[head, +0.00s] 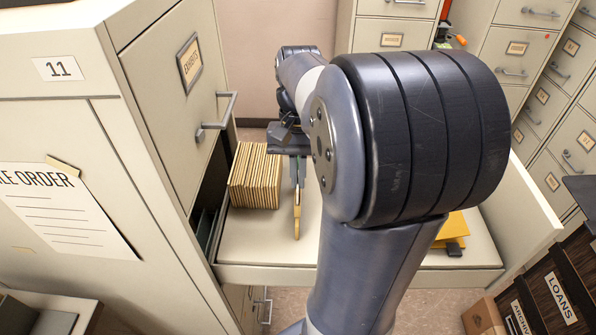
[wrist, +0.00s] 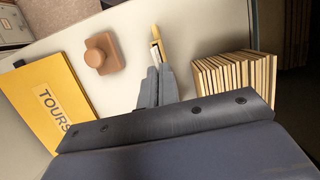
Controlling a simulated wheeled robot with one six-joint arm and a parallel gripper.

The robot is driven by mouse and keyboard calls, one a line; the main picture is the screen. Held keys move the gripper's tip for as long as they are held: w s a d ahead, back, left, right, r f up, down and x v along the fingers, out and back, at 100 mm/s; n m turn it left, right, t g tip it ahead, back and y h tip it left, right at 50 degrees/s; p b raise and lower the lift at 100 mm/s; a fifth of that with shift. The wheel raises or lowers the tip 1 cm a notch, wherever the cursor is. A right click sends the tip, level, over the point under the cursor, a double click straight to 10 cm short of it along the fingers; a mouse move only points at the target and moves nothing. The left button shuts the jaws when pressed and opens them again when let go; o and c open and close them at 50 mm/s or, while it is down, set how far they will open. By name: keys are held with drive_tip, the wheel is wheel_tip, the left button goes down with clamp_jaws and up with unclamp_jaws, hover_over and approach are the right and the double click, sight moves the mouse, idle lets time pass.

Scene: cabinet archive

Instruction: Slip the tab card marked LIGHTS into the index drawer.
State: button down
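My gripper (head: 297,178) is over the pulled-out index drawer (head: 262,274), its fingers pointing down. It is shut on a thin yellow tab card (head: 297,214), seen nearly edge-on and upright. In the wrist view, the fingers (wrist: 156,84) close on this tab card (wrist: 156,35); a pale patch shows on it, but no word can be read. A packed row of cream cards (head: 255,177) stands in the drawer, left of the held card and apart from it. The row also shows in the wrist view (wrist: 235,75), right of my fingers.
A yellow card marked TOURS (wrist: 45,105) lies flat at the drawer's other end. A brown knobbed block (wrist: 100,53) sits between it and my fingers. The cabinet (head: 160,90) rises at the left. A LOANS box (head: 560,297) stands at lower right.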

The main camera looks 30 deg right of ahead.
drive_tip(key=shift+f+b, duration=0.35)
drive_tip(key=shift+f, duration=0.4)
drive_tip(key=c, duration=1.6)
unclamp_jaws()
drive_tip(key=shift+r, duration=0.1)
drive_tip(key=p+v, duration=0.7)
drive_tip(key=v, duration=1)
drive_tip(key=shift+w+d+r+b, duration=0.1)
drive_tip(key=shift+r+b, duration=0.2)
drive_tip(key=shift+b, duration=0.05)
drive_tip(key=shift+f, duration=0.15)
